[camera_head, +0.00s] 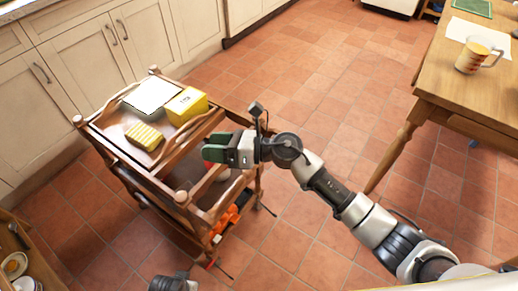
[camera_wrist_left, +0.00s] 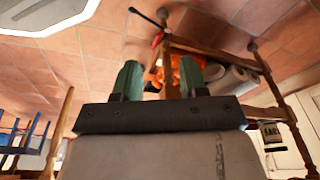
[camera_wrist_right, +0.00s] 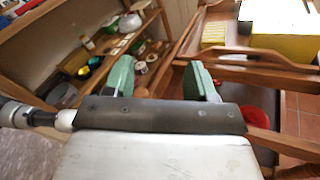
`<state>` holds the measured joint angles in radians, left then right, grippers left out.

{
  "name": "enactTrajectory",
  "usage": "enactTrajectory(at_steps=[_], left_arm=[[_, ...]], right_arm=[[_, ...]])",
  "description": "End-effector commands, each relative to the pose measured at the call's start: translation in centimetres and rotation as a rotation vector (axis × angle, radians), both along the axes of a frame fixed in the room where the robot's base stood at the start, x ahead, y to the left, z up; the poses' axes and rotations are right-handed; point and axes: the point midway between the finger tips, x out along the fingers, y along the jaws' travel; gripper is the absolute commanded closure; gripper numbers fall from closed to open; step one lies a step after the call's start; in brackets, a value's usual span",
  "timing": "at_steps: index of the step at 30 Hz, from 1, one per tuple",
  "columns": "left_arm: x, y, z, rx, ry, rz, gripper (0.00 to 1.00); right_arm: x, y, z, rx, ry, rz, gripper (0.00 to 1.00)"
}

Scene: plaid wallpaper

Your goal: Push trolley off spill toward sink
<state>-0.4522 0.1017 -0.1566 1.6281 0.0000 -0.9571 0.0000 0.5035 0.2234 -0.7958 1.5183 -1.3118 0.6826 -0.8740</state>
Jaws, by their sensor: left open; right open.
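The wooden trolley (camera_head: 190,172) stands upright on the tiled floor at the left of the head view. A yellow box (camera_head: 187,105), a white item and a yellow checked item are on its top. My right gripper (camera_head: 213,150) is open at the trolley's right-hand side. In the right wrist view a trolley rail shows between its green fingers (camera_wrist_right: 160,82); I cannot tell if they touch it. My left gripper is open in the left wrist view (camera_wrist_left: 159,80), with the trolley frame (camera_wrist_left: 215,55) beyond its fingers. No spill or sink is discernible.
Cream cabinets (camera_head: 90,75) stand behind the trolley. A wooden table (camera_head: 470,80) with a mug (camera_head: 474,58) stands at the right. A low shelf (camera_head: 25,262) with dishes is at bottom left. The tiled floor (camera_head: 320,85) between cabinets and table is clear.

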Motion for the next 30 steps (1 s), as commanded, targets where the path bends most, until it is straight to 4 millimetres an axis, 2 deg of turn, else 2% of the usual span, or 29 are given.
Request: enactTrajectory(at_steps=[1,3,6,9,13,16,20,23,30], left_arm=[[0.2,0.0,-0.6,0.000,-0.004,0.000,0.57],[0.4,0.0,-0.6,0.000,-0.006,0.001,0.57],[0.6,-0.1,-0.7,-0.001,-0.010,0.001,0.57],[0.8,-0.1,-0.7,-0.001,-0.013,0.002,0.57],[0.9,-0.1,-0.7,-0.001,-0.013,0.002,0.57],[1.0,-0.1,-0.5,-0.001,-0.015,0.003,0.57],[1.1,-0.1,-0.3,-0.002,-0.017,0.003,0.57],[1.1,-0.1,0.0,-0.001,-0.018,0.003,0.57],[1.5,-0.2,1.5,-0.002,-0.027,0.005,0.57]], right_arm=[[-0.7,0.7,-0.4,-0.135,-0.183,0.125,0.44],[-1.7,0.6,-1.6,-0.341,-0.425,0.304,0.44],[-1.6,-1.2,-3.6,-0.641,-0.717,0.545,0.44],[-0.2,-4.1,-4.6,-0.917,-0.920,0.745,0.44],[1.7,-7.5,-4.5,-1.179,-1.051,0.919,0.44],[2.5,-9.0,-4.1,-1.287,-1.087,0.986,0.44],[2.8,-9.4,-4.6,-1.324,-1.095,1.013,0.44],[2.9,-9.2,-5.8,-1.321,-1.094,1.011,0.44],[3.4,-8.5,-10.2,-1.317,-1.091,1.009,0.44]])
